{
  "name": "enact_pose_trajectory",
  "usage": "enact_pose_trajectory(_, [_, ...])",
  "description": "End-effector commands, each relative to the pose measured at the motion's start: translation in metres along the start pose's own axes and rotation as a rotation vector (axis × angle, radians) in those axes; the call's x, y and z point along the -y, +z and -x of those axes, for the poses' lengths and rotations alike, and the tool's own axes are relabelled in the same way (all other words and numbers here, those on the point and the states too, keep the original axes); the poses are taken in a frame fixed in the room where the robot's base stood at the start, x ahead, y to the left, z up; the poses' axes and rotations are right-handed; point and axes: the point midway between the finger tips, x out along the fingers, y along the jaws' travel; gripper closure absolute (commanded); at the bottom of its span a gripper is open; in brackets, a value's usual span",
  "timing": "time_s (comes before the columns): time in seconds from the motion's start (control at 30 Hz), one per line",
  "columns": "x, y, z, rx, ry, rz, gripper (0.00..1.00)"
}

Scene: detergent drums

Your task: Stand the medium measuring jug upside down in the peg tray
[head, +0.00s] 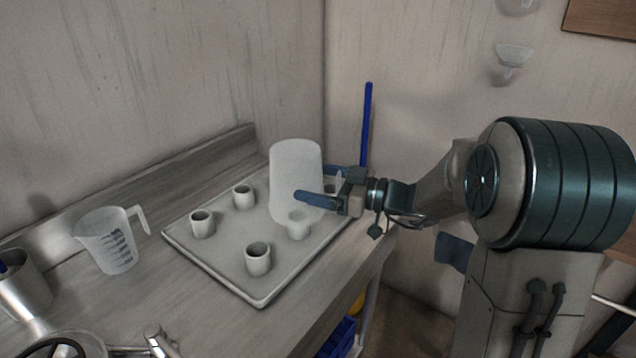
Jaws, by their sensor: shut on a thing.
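A translucent white measuring jug (295,165) is upside down, its closed base up, over the right part of the peg tray. My gripper (318,182) is shut on this jug from the right, one blue finger on its near side and the other behind it. The pale tray (213,262) has several short hollow pegs; one peg (298,225) shows at the jug's lower edge. I cannot tell whether the jug's rim touches the tray. Another translucent jug (110,240), with blue markings and a handle, stands upright left of the tray.
The tray lies on a grey worktop (150,290) against the wall. A metal pot (24,290) stands at the far left, with a metal fitting (158,342) at the front edge. A blue upright rod (367,125) rises behind my gripper.

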Motion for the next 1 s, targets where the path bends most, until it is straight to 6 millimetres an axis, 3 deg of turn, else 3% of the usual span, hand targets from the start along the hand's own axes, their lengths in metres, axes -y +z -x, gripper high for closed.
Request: enact_pose_trajectory(1.0, [0.0, 0.016, 0.0, 0.0, 0.0, 0.001, 0.4])
